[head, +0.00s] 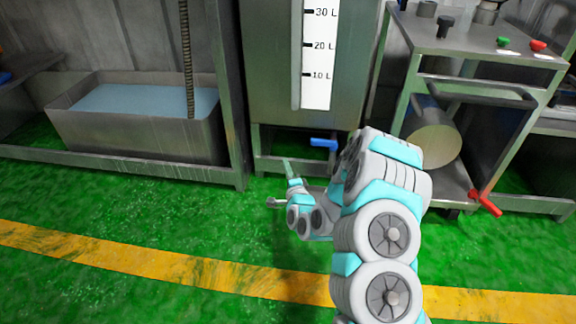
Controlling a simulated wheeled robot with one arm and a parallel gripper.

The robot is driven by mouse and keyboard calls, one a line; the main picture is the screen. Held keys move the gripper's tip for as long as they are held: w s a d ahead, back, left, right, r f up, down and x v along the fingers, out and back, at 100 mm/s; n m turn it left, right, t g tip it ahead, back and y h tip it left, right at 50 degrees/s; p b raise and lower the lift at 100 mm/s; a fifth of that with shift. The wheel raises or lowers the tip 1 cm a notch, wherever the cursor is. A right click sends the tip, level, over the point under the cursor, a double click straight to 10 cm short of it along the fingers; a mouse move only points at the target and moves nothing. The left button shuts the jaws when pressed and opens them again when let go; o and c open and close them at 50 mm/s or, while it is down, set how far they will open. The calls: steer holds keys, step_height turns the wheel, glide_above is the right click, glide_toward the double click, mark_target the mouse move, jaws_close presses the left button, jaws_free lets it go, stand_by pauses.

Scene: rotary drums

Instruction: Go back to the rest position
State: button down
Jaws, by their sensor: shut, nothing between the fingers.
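My arm reaches up from the bottom right of the head view and bends to the left. My gripper (279,203) is at its end, small in the picture, over the green floor in front of the tank (270,90) with the litre scale. The fingers look shut and hold nothing. The gripper is apart from the blue valve handle (323,143) under the tank. My arm hides part of the tank's lower right side and of the floor.
A metal trough (135,137) with bluish liquid stands at the left. At the right, a metal frame holds a drum (432,138), a red crank (485,203), a green button (503,41) and a red button (538,45). A yellow line (150,258) crosses the open green floor.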

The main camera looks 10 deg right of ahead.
steer(key=shift+a, duration=0.1)
steer(key=s+a+r+n+g+y, duration=0.1)
steer(key=s+a+r+n+g, duration=0.2)
steer(key=s+r+n+g, duration=0.45)
steer(key=s+d+r+n+g+h, duration=0.1)
steer(key=s+d+r+n+g, duration=0.25)
steer(key=s, duration=1.15)
steer(key=s+d+r+n+g+h, duration=0.1)
steer(key=s+d+r+n+g, duration=0.25)
steer(key=s, duration=1.05)
steer(key=s+d+r+n+g+h, duration=0.1)
steer(key=s+d+r+n+g, duration=0.3)
steer(key=s, duration=1.1)
step_height(320, 180, up, 12)
steer(key=s+a+m+g+p, duration=0.1)
steer(key=m+p, duration=0.1)
steer(key=p, duration=1)
steer(key=shift+f, duration=0.25)
steer(key=shift+a, duration=0.1)
